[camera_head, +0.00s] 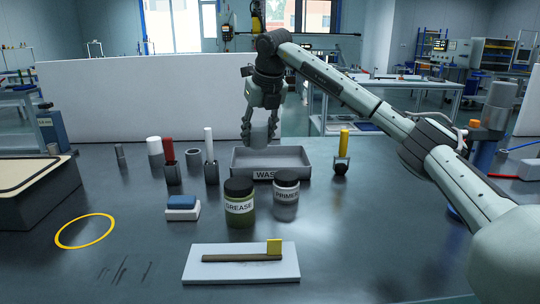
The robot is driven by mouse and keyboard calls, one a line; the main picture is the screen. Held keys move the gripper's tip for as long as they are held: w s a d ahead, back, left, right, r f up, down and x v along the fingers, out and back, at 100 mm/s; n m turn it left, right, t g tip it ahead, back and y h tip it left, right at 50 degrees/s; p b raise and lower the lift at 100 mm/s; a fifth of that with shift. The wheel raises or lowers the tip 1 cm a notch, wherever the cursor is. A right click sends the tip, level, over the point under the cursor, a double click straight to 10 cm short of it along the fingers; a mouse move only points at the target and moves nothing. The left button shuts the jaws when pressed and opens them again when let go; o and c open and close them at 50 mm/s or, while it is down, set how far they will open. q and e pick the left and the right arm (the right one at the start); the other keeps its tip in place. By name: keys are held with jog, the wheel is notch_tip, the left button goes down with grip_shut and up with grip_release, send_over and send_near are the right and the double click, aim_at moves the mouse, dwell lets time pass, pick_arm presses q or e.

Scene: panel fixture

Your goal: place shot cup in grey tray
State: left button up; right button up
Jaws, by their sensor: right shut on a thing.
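My right gripper (260,138) reaches in from the right and points down over the back left part of the grey tray. Its fingers are shut on a small grey shot cup (259,135), which looks upright. The cup appears to hang above or at the level of the tray's back rim; its exact height is hard to tell. The grey tray (241,172) is a shallow open box at the middle of the table, with a partly hidden label starting "WAS" on its front wall. My left gripper is not in view.
A grease jar (239,209) and a primer jar (286,190) stand just before the tray. Left of it are a grey ring-like cup (193,157) and holders with red and white handles. A yellow-handled tool (343,146) stands at right. A white board (241,276) lies in front.

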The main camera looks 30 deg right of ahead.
jog(key=d+f, duration=0.1)
jog(key=w+d+f, duration=0.1)
jog(key=d, duration=0.1)
jog(key=d+f, duration=0.1)
jog(key=shift+w+d, duration=0.3)
jog(key=shift+d, duration=0.05)
jog(key=shift+f, duration=1.95)
jog(key=shift+f, duration=0.1)
jog(key=shift+f, duration=0.15)
jog(key=o, duration=0.9)
jog(key=shift+r, duration=0.45)
jog(key=v, duration=1.1)
jog(key=shift+s+r, duration=0.2)
jog(key=shift+r, duration=0.05)
